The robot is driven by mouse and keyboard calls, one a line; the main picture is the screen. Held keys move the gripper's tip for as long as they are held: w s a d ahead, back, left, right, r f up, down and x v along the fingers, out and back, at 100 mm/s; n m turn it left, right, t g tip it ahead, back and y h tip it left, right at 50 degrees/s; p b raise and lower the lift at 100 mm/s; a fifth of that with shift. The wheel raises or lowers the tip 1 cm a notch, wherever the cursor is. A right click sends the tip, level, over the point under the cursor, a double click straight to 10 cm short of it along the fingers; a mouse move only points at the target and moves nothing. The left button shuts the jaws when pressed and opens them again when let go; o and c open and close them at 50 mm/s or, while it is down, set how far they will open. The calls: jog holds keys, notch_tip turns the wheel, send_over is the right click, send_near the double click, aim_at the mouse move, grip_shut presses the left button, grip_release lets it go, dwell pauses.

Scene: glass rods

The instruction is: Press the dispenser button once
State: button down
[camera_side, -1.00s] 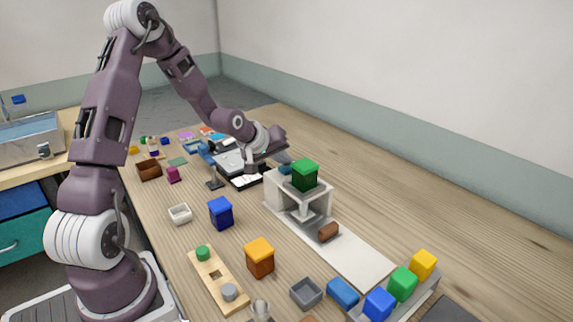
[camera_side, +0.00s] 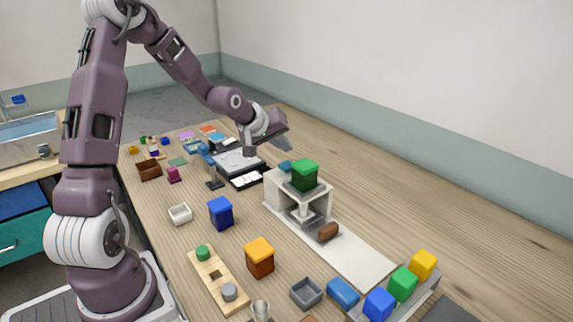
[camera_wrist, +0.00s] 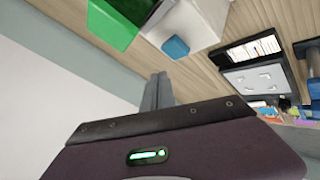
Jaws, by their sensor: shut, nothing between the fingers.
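The dispenser (camera_side: 318,196) is a white block with a green box (camera_side: 304,175) on top and an open front bay. Its blue-teal button (camera_side: 285,167) sits on top behind the green box. The button (camera_wrist: 176,47) also shows in the wrist view, on the dispenser's white top and uncovered. My gripper (camera_side: 286,144) is above and behind the button, apart from it. In the wrist view its grey fingers (camera_wrist: 157,90) are together, with nothing between them.
A white strip (camera_side: 355,262) runs forward from the dispenser, with a brown piece (camera_side: 328,232) on it. Coloured blocks stand in a tray at the front right. A grey scale-like device (camera_side: 238,161) lies left of the dispenser. The table to the right is clear.

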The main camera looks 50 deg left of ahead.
jog(key=shift+r, duration=1.45)
jog(key=shift+d, duration=0.1)
jog(key=s+d+r+m+g, duration=0.1)
jog(key=s+d+r+m, duration=0.25)
jog(key=s+d, duration=0.35)
jog(key=s+d+r+m+g, duration=0.1)
jog(key=s+d+r+m, duration=0.25)
jog(key=s+d, duration=0.35)
jog(key=s+d+m+h, duration=0.1)
jog(key=s+d+m, duration=0.1)
jog(key=s, duration=0.7)
jog(key=s+d+r+m+g+h, duration=0.1)
jog(key=s+d, duration=0.3)
jog(key=s, duration=0.5)
jog(key=shift+d+m, duration=0.3)
jog(key=shift+m, duration=0.4)
